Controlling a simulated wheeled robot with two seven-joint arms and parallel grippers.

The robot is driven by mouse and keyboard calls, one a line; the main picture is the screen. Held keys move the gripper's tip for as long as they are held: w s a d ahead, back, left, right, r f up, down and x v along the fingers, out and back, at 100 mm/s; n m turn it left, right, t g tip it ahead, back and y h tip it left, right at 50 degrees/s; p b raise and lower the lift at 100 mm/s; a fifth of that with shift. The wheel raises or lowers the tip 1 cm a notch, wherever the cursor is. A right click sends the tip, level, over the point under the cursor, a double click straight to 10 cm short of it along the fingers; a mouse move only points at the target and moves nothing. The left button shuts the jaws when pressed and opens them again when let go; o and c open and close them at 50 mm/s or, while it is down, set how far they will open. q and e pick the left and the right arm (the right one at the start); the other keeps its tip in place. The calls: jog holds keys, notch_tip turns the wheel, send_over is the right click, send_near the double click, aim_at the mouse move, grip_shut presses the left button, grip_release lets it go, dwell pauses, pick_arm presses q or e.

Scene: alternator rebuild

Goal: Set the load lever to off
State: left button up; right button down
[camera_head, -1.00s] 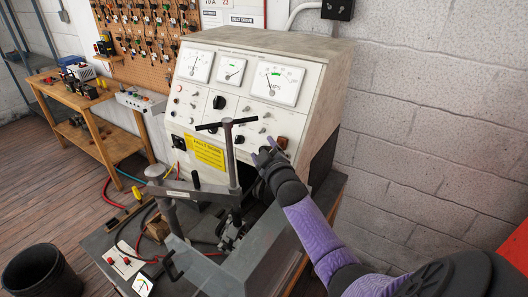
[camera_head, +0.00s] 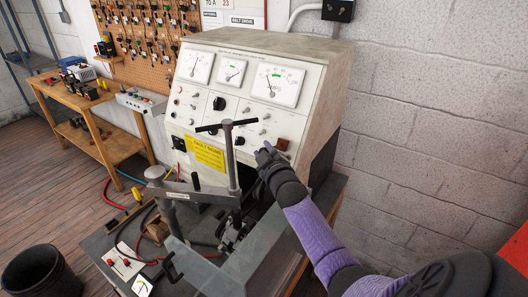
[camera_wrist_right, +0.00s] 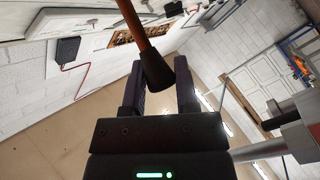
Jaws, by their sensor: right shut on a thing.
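The grey test bench panel (camera_head: 238,112) carries gauges, knobs and small levers. My left gripper is not in view.
A metal clamp stand with a black T-handle (camera_head: 227,125) rises just left of my right gripper. A clear guard (camera_head: 252,262) stands below my forearm. A yellow fault label (camera_head: 206,154) is on the panel. The white block wall (camera_head: 420,110) stands to the right.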

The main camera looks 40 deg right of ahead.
dwell(0.9)
jog(key=shift+r+m+p, duration=0.3)
jog(key=shift+r+p, duration=0.05)
jog(key=shift+p, duration=0.3)
jog(key=r+m+p, duration=0.1)
jog(key=p, duration=0.1)
jog(key=d+r+g+y+p, duration=0.1)
jog(key=p, duration=0.1)
jog(key=shift+w+d+r+m+g, duration=0.1)
jog(key=shift+w+r+m+g, duration=0.1)
jog(key=shift+m+g, duration=0.15)
jog(key=shift+w+d+r+m+g+y+p, duration=0.1)
jog(key=shift+d+r+m+g+y+p, duration=0.3)
jog(key=shift+p, duration=0.45)
jog(key=shift+w+d+r, duration=0.25)
jog(key=shift+d+r, duration=0.4)
jog(key=shift+d, duration=0.2)
jog(key=shift+c, duration=1.8)
grip_release()
jog(key=shift+d, duration=0.15)
